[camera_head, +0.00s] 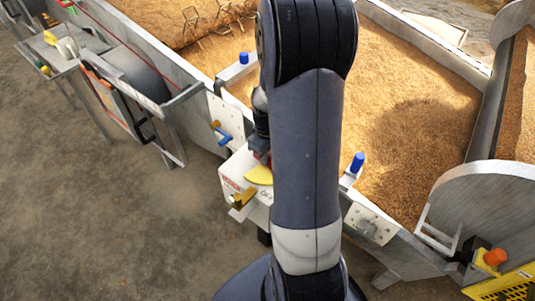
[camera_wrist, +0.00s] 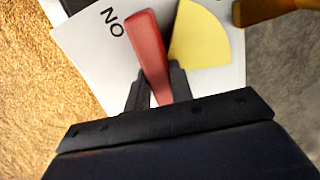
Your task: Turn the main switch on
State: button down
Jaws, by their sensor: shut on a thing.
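The main switch is a red lever handle (camera_wrist: 148,50) on a white panel (camera_wrist: 90,55) in the wrist view. The black letters of "ON" (camera_wrist: 112,22) are just left of the lever, and a yellow sector (camera_wrist: 205,38) is to its right. My gripper (camera_wrist: 157,82) has its two dark fingers on either side of the lever's near part, shut on it. In the head view the white switch box (camera_head: 232,185) and yellow sector (camera_head: 259,176) show left of my arm. Only a little of the red lever (camera_head: 263,158) shows there; my arm hides the rest.
A brass-coloured knob (camera_head: 243,199) sticks out of the box's front. Blue-capped posts (camera_head: 357,162) and a blue handle (camera_head: 222,134) stand along the grain bed's (camera_head: 420,120) metal wall. An orange knob (camera_head: 495,257) is at lower right.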

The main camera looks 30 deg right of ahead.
jog(key=shift+d+n, duration=0.1)
jog(key=shift+n, duration=0.5)
jog(key=c, duration=1.2)
grip_release()
jog(key=shift+c, duration=0.2)
notch_tip(320, 180, up, 11)
jog(key=p, duration=0.2)
jog(key=shift+f, duration=0.15)
notch_tip(320, 180, down, 11)
jog(key=shift+r+b, duration=0.1)
jog(key=shift+b, duration=0.9)
